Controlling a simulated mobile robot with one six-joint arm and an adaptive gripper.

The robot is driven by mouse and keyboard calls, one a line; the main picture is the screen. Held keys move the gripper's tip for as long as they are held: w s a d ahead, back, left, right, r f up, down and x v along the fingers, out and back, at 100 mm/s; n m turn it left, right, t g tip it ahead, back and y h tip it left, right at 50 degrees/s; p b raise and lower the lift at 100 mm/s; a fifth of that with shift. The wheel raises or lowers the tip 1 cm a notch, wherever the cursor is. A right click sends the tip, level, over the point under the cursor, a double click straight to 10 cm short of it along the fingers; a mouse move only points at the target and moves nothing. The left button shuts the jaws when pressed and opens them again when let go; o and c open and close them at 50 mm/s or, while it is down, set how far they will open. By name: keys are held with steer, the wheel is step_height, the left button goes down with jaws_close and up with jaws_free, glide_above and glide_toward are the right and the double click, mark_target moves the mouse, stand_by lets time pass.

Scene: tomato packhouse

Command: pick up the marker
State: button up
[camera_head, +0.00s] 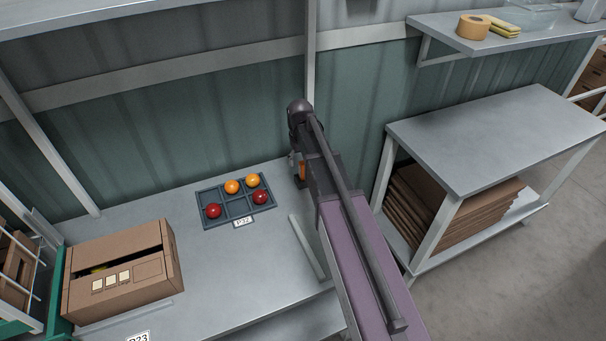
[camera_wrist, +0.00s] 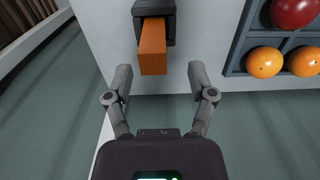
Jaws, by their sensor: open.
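An orange, square-sided bar (camera_wrist: 152,48) sticks out of a dark holder (camera_wrist: 155,17) at the top of the wrist view. It may be the marker, but I cannot tell for sure. A bit of the orange also shows in the head view (camera_head: 302,170), beside my arm, which covers the rest. My gripper (camera_wrist: 160,74) is open and empty in the wrist view. The bar's free end appears between its two fingertips, with a gap on each side. I cannot tell the difference in height.
A grey compartment tray (camera_head: 208,195) with red and orange tomatoes lies on the bench (camera_head: 215,270), left of my arm. A cardboard box (camera_head: 125,290) stands at the bench's left. A side table (camera_head: 490,135) with flat cardboard beneath is at right. The wall is close behind.

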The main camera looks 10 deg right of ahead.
mark_target(303, 172)
steer(key=f+b, duration=0.2)
steer(key=s+f+b, duration=0.1)
steer(key=shift+d+f+b, duration=0.25)
steer(key=shift+d+b, duration=0.05)
steer(key=shift+d, duration=0.1)
steer(key=shift+f+b, duration=0.85)
jaws_close()
